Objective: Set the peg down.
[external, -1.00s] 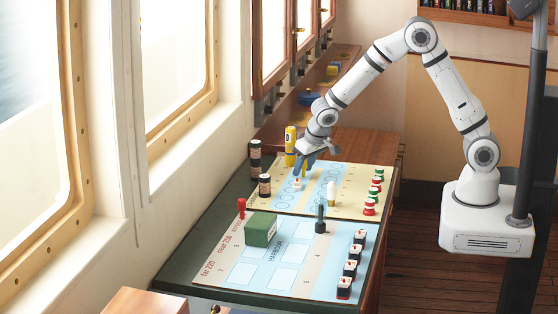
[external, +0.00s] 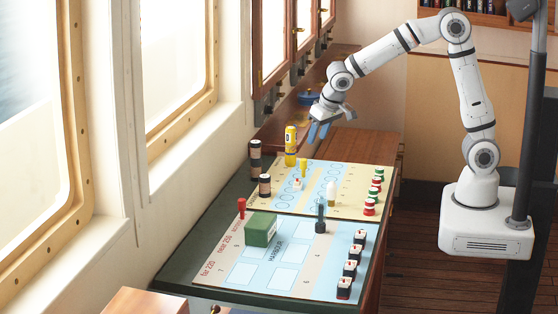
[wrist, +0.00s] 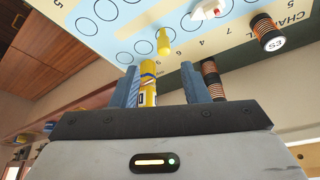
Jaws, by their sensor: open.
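A small yellow peg (external: 303,168) stands upright on the far blue-and-cream board (external: 345,172), behind a small white piece with a red mark (external: 297,184). In the wrist view the yellow peg (wrist: 163,42) is on the board beyond my fingertips, with nothing touching it. My gripper (external: 318,132) is open and empty, raised above and to the right of the peg. In the wrist view its blue fingers (wrist: 160,88) are apart. A banded yellow cylinder (wrist: 148,78) shows between them, farther back.
Dark banded cylinders (external: 264,186) stand at the board's left edge. Red, green and white stacked pieces (external: 371,204) line its right side.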

